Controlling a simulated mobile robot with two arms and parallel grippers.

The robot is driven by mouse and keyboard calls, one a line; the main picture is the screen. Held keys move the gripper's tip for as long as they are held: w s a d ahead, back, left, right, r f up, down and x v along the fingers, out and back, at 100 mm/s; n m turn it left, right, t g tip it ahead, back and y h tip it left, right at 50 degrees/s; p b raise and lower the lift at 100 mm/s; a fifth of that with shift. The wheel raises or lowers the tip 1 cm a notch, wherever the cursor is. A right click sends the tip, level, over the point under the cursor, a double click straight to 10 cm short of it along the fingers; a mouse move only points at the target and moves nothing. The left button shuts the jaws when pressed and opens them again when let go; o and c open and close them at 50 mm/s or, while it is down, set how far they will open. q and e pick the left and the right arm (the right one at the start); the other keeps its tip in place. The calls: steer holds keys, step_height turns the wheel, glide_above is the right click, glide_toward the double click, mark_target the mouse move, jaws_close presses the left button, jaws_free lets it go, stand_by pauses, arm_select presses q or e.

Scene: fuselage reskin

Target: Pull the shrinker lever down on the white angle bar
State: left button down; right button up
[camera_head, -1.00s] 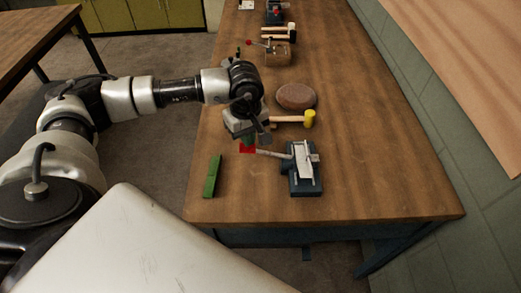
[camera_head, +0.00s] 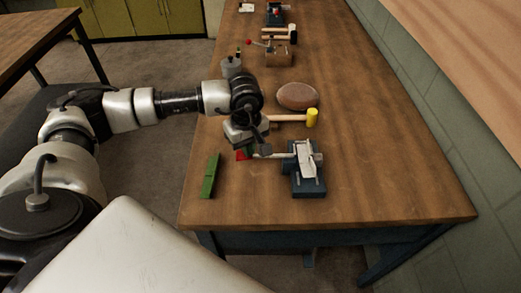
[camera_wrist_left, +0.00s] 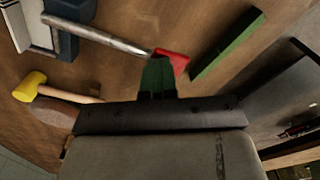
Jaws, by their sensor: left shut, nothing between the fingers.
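The shrinker is a dark blue tool (camera_head: 309,183) near the front of the bench, with the white angle bar (camera_head: 306,160) in its head. Its metal lever (camera_head: 276,155) reaches left to a red grip (camera_head: 241,155), partly hidden by my gripper. My left gripper (camera_head: 247,150) is shut and empty, right at the grip. In the left wrist view, the green fingertips (camera_wrist_left: 157,76) lie over the lever end, beside the red grip (camera_wrist_left: 176,62). They look close or touching; I cannot tell contact. My right gripper is not in view.
A green bar (camera_head: 209,176) lies left of the shrinker. A yellow-headed mallet (camera_head: 311,118) and a brown rounded pad (camera_head: 297,96) lie behind it. More tools stand farther back on the wooden bench (camera_head: 390,170). The bench's right side is clear.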

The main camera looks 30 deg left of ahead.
arm_select(q)
steer(key=shift+d+f+b, duration=0.1)
steer(key=shift+f+b, duration=0.55)
steer(key=shift+f, duration=0.25)
steer(key=shift+r, duration=0.2)
steer(key=shift+r+p, duration=0.95)
steer(key=shift+r, duration=0.35)
step_height(320, 180, up, 8)
steer(key=p, duration=0.4)
